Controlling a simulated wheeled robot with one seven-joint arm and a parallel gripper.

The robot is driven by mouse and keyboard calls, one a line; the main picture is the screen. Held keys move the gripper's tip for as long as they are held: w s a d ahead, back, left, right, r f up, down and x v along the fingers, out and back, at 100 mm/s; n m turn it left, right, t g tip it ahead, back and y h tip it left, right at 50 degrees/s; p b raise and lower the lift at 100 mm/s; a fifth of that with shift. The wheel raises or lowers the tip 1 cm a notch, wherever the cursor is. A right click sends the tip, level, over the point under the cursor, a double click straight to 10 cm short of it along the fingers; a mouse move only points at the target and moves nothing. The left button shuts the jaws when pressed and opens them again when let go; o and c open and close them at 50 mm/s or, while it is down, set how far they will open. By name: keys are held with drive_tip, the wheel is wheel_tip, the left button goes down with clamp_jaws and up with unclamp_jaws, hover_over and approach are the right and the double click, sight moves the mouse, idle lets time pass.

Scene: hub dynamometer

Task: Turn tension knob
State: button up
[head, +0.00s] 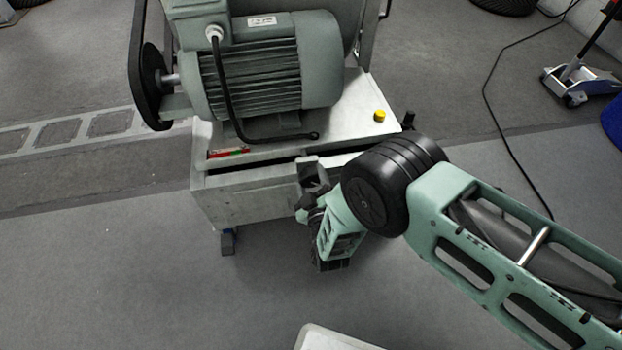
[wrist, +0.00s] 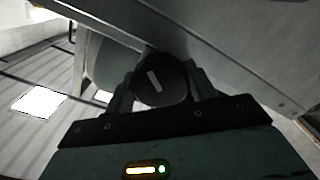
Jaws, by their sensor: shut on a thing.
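The tension knob (wrist: 158,84) is a dark round knob with a pale marker line on its face, tilted a little from upright in the wrist view. It sits under the edge of the grey machine cabinet (head: 260,199). My gripper (head: 312,176) is at the cabinet's front, below its top plate. In the wrist view, its two fingers stand on the left and right of the knob and are shut on it. In the head view, the knob is hidden by my gripper and wrist.
A green ribbed motor (head: 268,72) stands on the cabinet, with a black belt guard (head: 148,70) at its left. The floor in front is open. A jack (head: 578,84) stands far right.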

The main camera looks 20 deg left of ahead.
drive_tip(key=shift+n, duration=0.3)
drive_tip(key=shift+f, duration=0.1)
drive_tip(key=o, duration=1)
drive_tip(key=shift+s+d, duration=0.1)
drive_tip(key=p+v, duration=0.3)
drive_tip(key=v, duration=1.4)
drive_tip(key=shift+s+p, duration=0.15)
drive_tip(key=shift+p, duration=0.2)
